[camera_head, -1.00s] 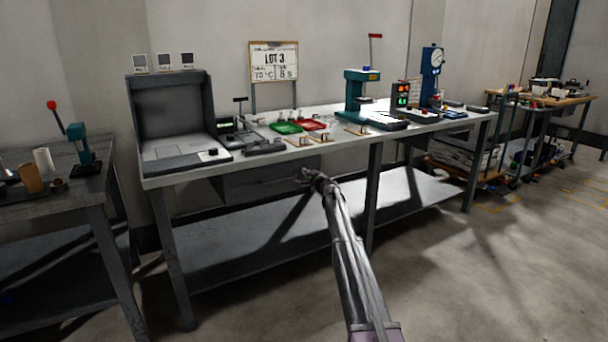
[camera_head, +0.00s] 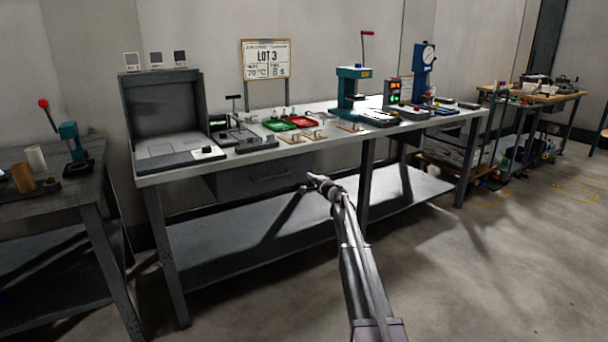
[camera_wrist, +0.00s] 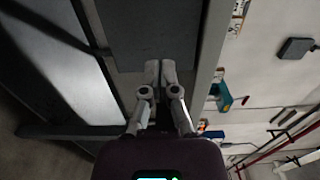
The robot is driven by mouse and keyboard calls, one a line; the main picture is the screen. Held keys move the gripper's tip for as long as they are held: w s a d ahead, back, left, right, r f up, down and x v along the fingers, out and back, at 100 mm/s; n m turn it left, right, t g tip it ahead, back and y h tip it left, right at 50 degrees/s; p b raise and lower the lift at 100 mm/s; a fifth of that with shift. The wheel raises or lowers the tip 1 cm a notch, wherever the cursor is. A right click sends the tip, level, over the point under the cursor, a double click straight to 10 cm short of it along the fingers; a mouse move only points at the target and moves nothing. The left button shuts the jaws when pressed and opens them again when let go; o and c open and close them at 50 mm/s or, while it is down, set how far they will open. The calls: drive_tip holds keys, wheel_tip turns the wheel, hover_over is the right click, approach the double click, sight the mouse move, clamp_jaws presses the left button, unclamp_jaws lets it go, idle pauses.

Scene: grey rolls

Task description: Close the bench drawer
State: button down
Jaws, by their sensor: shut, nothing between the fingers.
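The bench drawer (camera_head: 240,184) is a dark grey box under the left half of the long bench (camera_head: 185,176), with a thin handle on its front. It looks nearly flush with the bench edge; a small gap cannot be told. My gripper (camera_head: 313,177) is shut and empty, in front of the drawer's right end. In the wrist view my closed fingertips (camera_wrist: 160,66) point at a dark grey panel, seemingly the drawer front (camera_wrist: 150,35). Whether they touch it cannot be told.
The bench top carries a grey booth (camera_head: 163,115), red and green trays (camera_head: 279,125) and a teal press (camera_head: 347,92). A lower shelf (camera_head: 240,240) spans the bench legs. A darker table (camera_head: 60,195) stands at left. Floor (camera_head: 480,270) at right is clear.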

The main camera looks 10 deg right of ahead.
drive_tip(key=shift+v, duration=2.2)
drive_tip(key=s+a+f+n+g+y, duration=0.1)
drive_tip(key=s+a+f+n+g, duration=0.3)
drive_tip(key=s, duration=0.4)
drive_tip(key=s+a+f+n+g+p, duration=0.1)
drive_tip(key=s+a+f+n+g, duration=0.2)
drive_tip(key=s+a, duration=0.5)
drive_tip(key=s+a+f+n+g+y, duration=0.1)
drive_tip(key=s+a+f+n+g, duration=0.25)
drive_tip(key=s, duration=0.55)
drive_tip(key=s+d+f+n+g+h, duration=0.1)
drive_tip(key=s+f+n+g+h, duration=0.2)
drive_tip(key=s, duration=1.1)
drive_tip(key=s+d+f+n+g+h, duration=0.1)
drive_tip(key=s+f+g+h, duration=0.3)
drive_tip(key=s, duration=1.1)
wheel_tip(320, 180, up, 39)
drive_tip(key=w+p, duration=0.1)
drive_tip(key=p, duration=3.8)
drive_tip(key=shift+h, duration=0.3)
